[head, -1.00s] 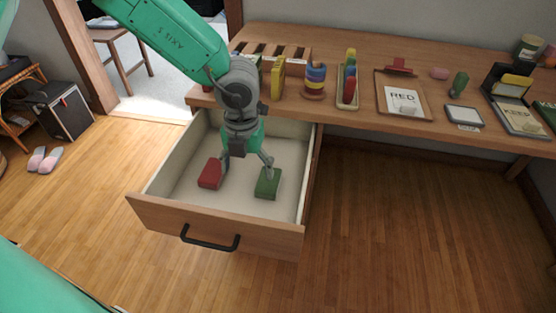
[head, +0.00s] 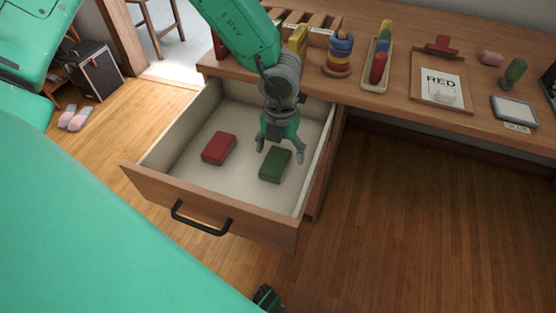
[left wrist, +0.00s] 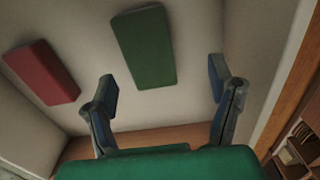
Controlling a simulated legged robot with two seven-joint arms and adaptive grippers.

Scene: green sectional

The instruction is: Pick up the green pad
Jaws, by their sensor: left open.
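The green pad (head: 275,164) lies flat on the pale floor of the open drawer (head: 190,181), towards its right side. A red pad (head: 218,148) lies to its left. My left gripper (head: 280,151) is above the drawer at the green pad, pointing down, its fingers spread and empty. In the left wrist view the green pad (left wrist: 147,47) lies beyond the gap between the open fingers, apart from them, and the red pad (left wrist: 41,72) is at the left. My right gripper does not show.
The drawer's wooden front with a black handle (head: 200,219) and its side walls surround the pads. The desk (head: 400,95) above holds a stacking-ring toy (head: 339,55), a tray of coloured pieces (head: 377,66) and a clipboard (head: 441,86). Bare drawer floor lies around both pads.

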